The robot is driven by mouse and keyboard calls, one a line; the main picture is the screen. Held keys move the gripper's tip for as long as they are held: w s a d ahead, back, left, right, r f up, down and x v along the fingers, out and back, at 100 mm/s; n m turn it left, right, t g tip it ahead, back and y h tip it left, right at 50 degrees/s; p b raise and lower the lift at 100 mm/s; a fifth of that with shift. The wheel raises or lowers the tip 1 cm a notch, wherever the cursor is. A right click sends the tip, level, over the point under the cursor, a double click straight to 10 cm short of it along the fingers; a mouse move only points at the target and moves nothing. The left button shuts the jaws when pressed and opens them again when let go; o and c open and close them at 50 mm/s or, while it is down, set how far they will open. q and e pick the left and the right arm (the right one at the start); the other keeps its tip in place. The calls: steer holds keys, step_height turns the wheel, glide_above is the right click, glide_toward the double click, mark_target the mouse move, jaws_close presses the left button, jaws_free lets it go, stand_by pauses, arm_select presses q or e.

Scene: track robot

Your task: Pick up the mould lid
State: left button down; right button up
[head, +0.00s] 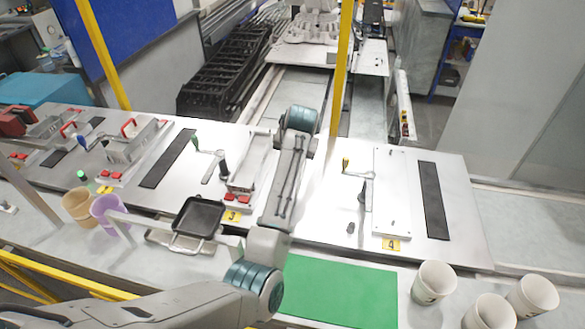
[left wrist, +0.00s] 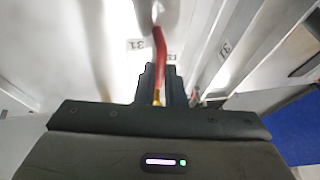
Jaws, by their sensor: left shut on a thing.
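In the left wrist view my left gripper (left wrist: 162,80) is shut on a red handle (left wrist: 159,45). Pale metal surfaces bearing small "31" labels lie beyond the handle; I take the handle to be the mould lid's, but the lid's outline is unclear. In the head view my left arm reaches up over the bench beside station 3, and its own links hide the gripper and what it holds. A pale metal mould part (head: 249,160) with red clamps (head: 237,198) shows just left of the arm. My right gripper is not in view.
A black square pan (head: 199,216) is at the bench's front edge. Beige (head: 78,206) and purple (head: 108,210) cups stand left of it. A green mat (head: 341,292) and white cups (head: 433,283) are at front right. Yellow posts (head: 343,70) rise behind the bench.

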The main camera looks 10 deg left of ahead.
arm_select(q)
steer(key=shift+w+r, duration=0.1)
steer(key=shift+r, duration=0.2)
stand_by(0.6)
